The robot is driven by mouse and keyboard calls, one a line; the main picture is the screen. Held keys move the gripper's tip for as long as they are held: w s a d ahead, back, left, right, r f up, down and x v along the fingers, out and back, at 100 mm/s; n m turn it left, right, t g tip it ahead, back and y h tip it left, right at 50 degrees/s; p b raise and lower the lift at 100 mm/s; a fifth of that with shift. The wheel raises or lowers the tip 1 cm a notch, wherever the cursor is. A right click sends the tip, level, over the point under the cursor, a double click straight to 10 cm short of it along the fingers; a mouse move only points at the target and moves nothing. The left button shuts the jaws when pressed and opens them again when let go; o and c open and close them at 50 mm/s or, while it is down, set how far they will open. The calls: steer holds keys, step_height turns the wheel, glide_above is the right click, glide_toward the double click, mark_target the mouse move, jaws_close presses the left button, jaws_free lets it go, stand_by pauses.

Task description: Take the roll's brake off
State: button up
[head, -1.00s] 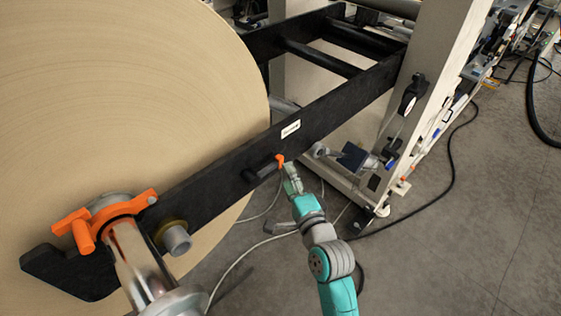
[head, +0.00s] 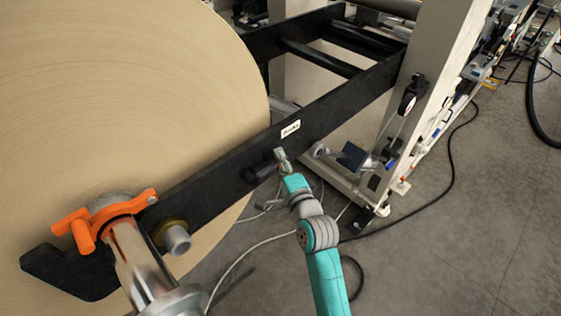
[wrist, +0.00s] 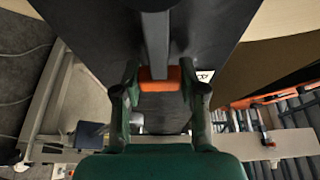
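The brake lever is a dark bar (head: 262,171) on the side of the black roll arm (head: 220,172). In the wrist view its grey bar (wrist: 155,40) ends in an orange tip (wrist: 160,78). My gripper (head: 280,155) is at the lever's right end and hides the orange tip in the head view. In the wrist view my gripper (wrist: 160,72) has one finger on each side of the orange tip. The fingers are apart, with narrow gaps beside the tip; contact is not clear. The big kraft roll (head: 120,100) stands at the left.
An orange clamp collar (head: 105,212) sits around the steel shaft (head: 140,262) at lower left. A pale machine frame (head: 435,90) stands at right. Cables (head: 245,255) lie on the floor. Open floor (head: 440,250) is at lower right.

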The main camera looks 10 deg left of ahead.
mark_target(270, 140)
jaws_close()
